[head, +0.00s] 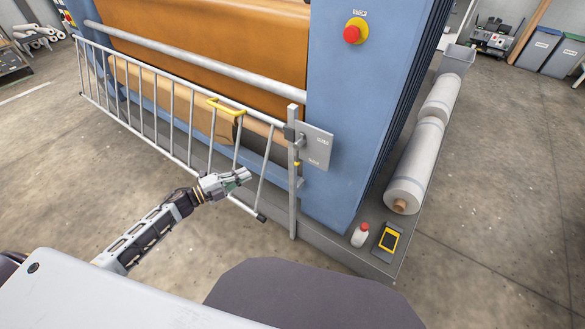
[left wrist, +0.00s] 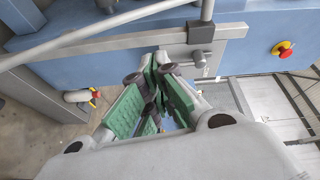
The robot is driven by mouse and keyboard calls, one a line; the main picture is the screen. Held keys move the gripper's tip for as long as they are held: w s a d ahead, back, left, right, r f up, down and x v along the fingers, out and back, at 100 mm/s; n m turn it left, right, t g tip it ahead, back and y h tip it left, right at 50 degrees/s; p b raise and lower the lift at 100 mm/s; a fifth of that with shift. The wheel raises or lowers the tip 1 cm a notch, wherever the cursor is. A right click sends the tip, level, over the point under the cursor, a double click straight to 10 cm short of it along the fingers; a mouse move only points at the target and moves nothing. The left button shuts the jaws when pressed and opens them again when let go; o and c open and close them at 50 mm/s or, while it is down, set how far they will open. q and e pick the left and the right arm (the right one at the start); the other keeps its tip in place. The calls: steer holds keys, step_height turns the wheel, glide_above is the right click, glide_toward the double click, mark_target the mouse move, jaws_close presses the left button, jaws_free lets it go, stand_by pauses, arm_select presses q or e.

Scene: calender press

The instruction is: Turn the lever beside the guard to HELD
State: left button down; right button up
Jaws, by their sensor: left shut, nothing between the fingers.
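The guard (head: 190,115) is a grey barred gate across the front of the blue press, with a yellow handle (head: 226,106) on its top rail. At its right end a grey plate (head: 315,147) carries two small labels, too small to read. The plate also shows in the left wrist view (left wrist: 230,45). A small grey lever (head: 298,141) appears to sit at the plate's left edge; its exact setting cannot be told. My left gripper (head: 243,176) is shut and empty, in front of the guard, left of and below the plate, apart from it. My right gripper is out of view.
A red emergency stop (head: 352,34) is on the blue column. An upright grey post (head: 294,190) stands at the guard's end. On the base ledge are a white bottle (head: 360,235), a yellow-black device (head: 389,239) and white rolls (head: 408,180). The floor in front is clear.

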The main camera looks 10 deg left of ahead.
arm_select(q)
steer(key=d+r+m+g+h, duration=0.1)
steer(key=s+d+r+m+g+h+b, duration=0.1)
steer(key=m, duration=0.1)
steer(key=d+r+m, duration=0.1)
steer(key=shift+s+d+r+m+g+h, duration=0.3)
steer(key=shift+d+r+g+h, duration=0.05)
steer(key=shift+d+g+h, duration=0.05)
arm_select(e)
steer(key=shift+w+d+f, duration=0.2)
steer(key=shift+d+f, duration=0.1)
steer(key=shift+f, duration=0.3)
arm_select(q)
steer(key=shift+w+d, duration=0.1)
steer(key=x, duration=1.3)
steer(key=shift+w+d, duration=0.25)
steer(key=shift+d, duration=0.05)
steer(key=shift+f, duration=0.1)
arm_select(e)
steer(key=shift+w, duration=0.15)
arm_select(q)
steer(key=shift+d+n+b, duration=0.15)
steer(key=shift+n+b, duration=0.15)
steer(key=shift+n, duration=0.1)
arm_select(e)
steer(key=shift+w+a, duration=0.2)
